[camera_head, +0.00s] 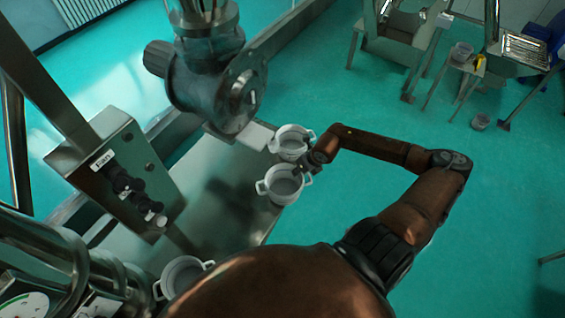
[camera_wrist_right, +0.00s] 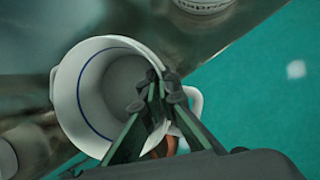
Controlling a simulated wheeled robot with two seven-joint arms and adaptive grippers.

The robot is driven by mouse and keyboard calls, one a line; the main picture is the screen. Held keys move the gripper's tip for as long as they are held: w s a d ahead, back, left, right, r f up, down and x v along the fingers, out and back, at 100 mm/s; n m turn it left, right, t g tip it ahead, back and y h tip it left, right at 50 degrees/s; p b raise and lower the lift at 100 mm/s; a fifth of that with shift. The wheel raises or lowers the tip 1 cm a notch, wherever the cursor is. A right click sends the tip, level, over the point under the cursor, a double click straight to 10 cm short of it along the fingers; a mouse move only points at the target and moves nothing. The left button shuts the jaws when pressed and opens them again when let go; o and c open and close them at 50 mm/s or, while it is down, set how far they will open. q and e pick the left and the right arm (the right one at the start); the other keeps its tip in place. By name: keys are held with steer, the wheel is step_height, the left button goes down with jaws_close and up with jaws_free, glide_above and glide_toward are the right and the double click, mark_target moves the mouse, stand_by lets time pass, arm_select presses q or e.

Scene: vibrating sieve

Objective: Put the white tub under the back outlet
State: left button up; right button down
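A white two-handled tub (camera_head: 284,184) stands upright or nearly so at the right edge of the metal table in the head view. In the right wrist view the tub (camera_wrist_right: 90,95) shows its open mouth and a blue line inside. My right gripper (camera_head: 308,170) is at its right side. In the wrist view the fingers (camera_wrist_right: 161,92) converge across the rim beside the handle and appear closed on it; the exact contact is partly hidden. A second white tub (camera_head: 292,142) stands just behind, beside a pale flat spout (camera_head: 256,135). The back outlet cannot be clearly identified. My left gripper is out of view.
A third white tub (camera_head: 184,272) stands at the lower left, partly behind my arm. A metal valve-like housing (camera_head: 215,85) hangs above the table (camera_head: 225,165). A control box (camera_head: 120,165) stands left.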

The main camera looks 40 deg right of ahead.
mark_target(291, 166)
steer(key=w, duration=0.3)
steer(key=shift+a+r, duration=0.1)
steer(key=shift+a, duration=0.15)
steer(key=w+p, duration=0.1)
steer(key=w+f+p, duration=0.1)
steer(key=w, duration=0.1)
steer(key=w+p, duration=0.1)
steer(key=shift+w+a+f, duration=0.25)
steer(key=shift+w+a, duration=0.05)
steer(key=shift+w, duration=0.1)
steer(key=shift+f, duration=0.1)
steer(key=shift+s, duration=0.15)
steer(key=shift+f, duration=0.1)
